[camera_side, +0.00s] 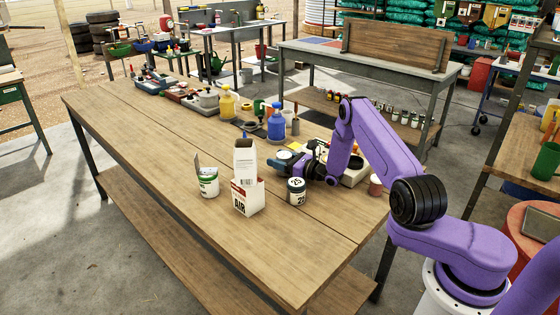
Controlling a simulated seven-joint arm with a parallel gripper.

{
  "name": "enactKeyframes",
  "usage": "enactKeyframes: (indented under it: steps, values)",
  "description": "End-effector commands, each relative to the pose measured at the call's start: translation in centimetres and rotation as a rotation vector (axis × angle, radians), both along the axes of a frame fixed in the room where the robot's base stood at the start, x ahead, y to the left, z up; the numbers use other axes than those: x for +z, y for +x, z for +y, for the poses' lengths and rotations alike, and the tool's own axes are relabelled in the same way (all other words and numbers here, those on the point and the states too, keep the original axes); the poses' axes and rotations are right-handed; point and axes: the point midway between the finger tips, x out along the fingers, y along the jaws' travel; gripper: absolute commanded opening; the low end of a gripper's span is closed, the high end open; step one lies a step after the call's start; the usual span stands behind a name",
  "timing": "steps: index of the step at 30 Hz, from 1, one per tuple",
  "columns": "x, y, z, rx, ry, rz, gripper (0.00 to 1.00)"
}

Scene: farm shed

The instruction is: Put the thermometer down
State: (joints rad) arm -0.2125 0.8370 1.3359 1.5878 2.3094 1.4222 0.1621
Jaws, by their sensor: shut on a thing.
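My gripper (298,162) is at the end of the purple arm, low over the right part of the wooden workbench (150,120). It points left and is shut on a small dark thing with a pale bluish face (284,155), which appears to be the thermometer. The thing is small and partly covered by the jaws, so its full shape is unclear. I cannot tell whether it touches the bench top or hangs just above it.
Close in front of my gripper stand a black-and-white jar (296,191), an open white carton (246,180) and a white-green can (208,182). Behind are a blue bottle (276,125) and a yellow bottle (227,103). The bench's front left is clear.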

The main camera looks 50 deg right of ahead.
Motion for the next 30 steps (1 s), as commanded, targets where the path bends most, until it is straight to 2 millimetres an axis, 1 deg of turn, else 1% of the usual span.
enactKeyframes:
  steps: [2, 9, 14, 15, 16, 17, 27, 30]
  values:
    - [-0.38, 0.01, 0.0, 0.0, -0.001, -0.002, 0.28]
    - [-0.38, 0.0, -0.01, 0.0, -0.002, -0.002, 0.28]
    - [-0.73, 0.0, 0.0, 0.0, -0.002, -0.001, 0.28]
    - [-0.69, 0.0, 0.01, 0.0, -0.002, -0.001, 0.73]
    - [-0.68, 0.0, 0.01, 0.0, -0.002, -0.001, 0.83]
    - [-0.68, 0.0, 0.01, 0.0, -0.002, -0.001, 0.86]
    - [-0.4, -0.01, 0.0, 0.0, -0.002, -0.001, 0.86]
    - [-0.49, -0.96, -0.28, -0.002, -0.001, 0.003, 0.86]
